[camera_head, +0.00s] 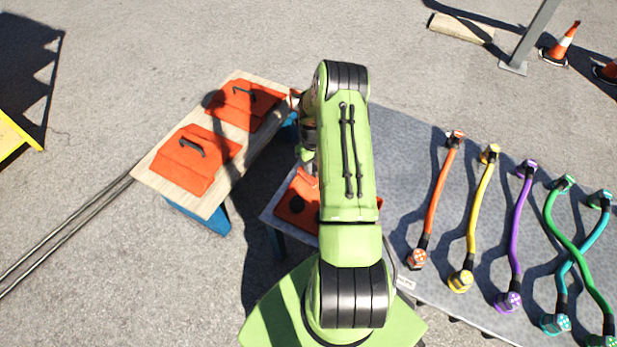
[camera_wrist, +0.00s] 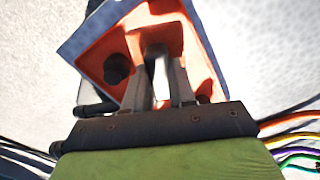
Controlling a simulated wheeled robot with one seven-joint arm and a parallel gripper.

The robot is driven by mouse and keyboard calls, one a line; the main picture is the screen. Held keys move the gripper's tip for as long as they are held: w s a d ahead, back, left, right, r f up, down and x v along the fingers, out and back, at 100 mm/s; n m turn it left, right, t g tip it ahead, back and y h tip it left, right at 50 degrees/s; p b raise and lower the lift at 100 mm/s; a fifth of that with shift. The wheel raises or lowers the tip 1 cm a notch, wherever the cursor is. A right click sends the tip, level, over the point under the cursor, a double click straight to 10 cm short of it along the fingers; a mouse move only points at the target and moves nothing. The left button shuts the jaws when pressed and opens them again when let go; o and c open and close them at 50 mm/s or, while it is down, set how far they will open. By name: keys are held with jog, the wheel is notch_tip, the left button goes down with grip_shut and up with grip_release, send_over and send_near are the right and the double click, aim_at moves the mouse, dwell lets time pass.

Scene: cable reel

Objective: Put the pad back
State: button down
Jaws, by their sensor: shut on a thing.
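Two orange pads with black handles lie on a wooden board: a near pad (camera_head: 192,160) and a far pad (camera_head: 245,103). Another orange piece (camera_head: 297,206) with a dark round spot lies at the left end of the grey table, partly hidden by my arm. In the wrist view, an orange, blue-edged shape (camera_wrist: 95,62) with a black round part (camera_wrist: 118,68) lies beyond the fingers. My gripper (camera_wrist: 160,75) points at it, its fingers shut on an orange pad-like part (camera_wrist: 155,36). My arm hides the gripper's tips in the head view.
The wooden board (camera_head: 150,178) rests on blue supports left of the grey table (camera_head: 395,125). Several coloured cables, including an orange one (camera_head: 438,195) and a purple one (camera_head: 518,230), lie on the table's right. Traffic cones (camera_head: 560,45) and a post stand at the upper right.

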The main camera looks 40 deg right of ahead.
aim_at(312, 176)
notch_tip(312, 176, down, 7)
jog(key=shift+f+b, duration=0.1)
jog(key=shift+b, duration=0.95)
jog(key=shift+r, duration=0.2)
jog(key=shift+f, duration=0.1)
jog(key=c, duration=0.9)
grip_release()
jog(key=shift+c, duration=0.2)
